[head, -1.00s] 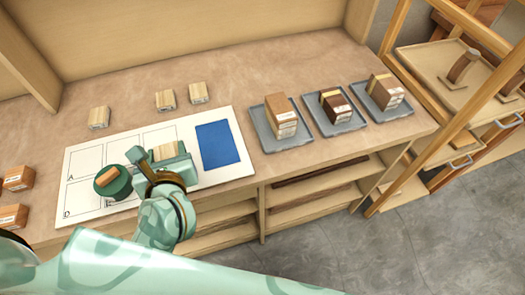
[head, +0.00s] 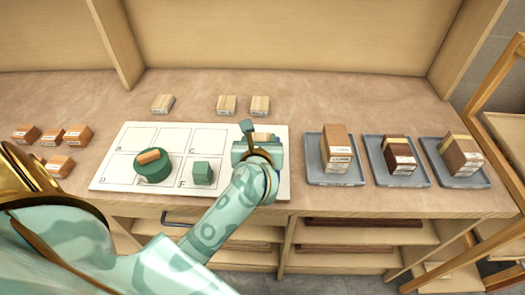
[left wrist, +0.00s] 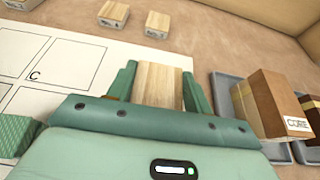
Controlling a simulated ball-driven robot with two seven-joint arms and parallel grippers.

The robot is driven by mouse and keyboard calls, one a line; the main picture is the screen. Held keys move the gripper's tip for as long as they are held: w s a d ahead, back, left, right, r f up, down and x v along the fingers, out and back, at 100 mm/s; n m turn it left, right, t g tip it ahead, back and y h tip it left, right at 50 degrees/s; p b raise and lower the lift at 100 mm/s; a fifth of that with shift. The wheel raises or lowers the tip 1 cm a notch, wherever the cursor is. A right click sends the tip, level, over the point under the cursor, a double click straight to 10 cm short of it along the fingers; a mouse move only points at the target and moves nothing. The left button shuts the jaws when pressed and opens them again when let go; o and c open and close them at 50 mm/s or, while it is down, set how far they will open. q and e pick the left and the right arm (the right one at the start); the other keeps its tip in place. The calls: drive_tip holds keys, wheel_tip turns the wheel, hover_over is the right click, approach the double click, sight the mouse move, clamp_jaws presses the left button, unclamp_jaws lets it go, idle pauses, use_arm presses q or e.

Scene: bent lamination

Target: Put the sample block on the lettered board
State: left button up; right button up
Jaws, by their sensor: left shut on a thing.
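The lettered board (head: 110,175) is a white sheet with outlined cells on the bench, letters partly readable. My left gripper (head: 262,136) is over the board's right end, shut on a pale wooden block, the likely sample block. In the left wrist view the block (left wrist: 158,83) sits between the two green fingers (left wrist: 157,88). In the head view only a sliver of it shows behind the gripper. Whether it touches the board I cannot tell. My right gripper is not in view.
Grey trays (head: 335,178) with stacked blocks stand at right.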

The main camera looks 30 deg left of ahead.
use_arm(q)
drive_tip(key=shift+w+f, duration=0.25)
drive_tip(key=shift+f, duration=0.05)
drive_tip(key=shift+w+f+b, duration=0.15)
drive_tip(key=shift+f+b, duration=0.25)
drive_tip(key=shift+f, duration=0.5)
drive_tip(key=shift+w+f+b, duration=0.1)
drive_tip(key=shift+f+b, duration=0.25)
drive_tip(key=shift+f, duration=0.5)
drive_tip(key=shift+f, duration=0.1)
drive_tip(key=o, duration=1)
drive_tip(key=shift+c, duration=0.2)
drive_tip(key=shift+s+d+r, duration=0.1)
drive_tip(key=shift+s+r, duration=0.1)
drive_tip(key=shift+r, duration=0.05)
drive_tip(key=p+v, duration=0.2)
drive_tip(key=v, duration=0.9)
drive_tip(key=shift+s+d, duration=0.15)
drive_tip(key=shift+s, duration=0.15)
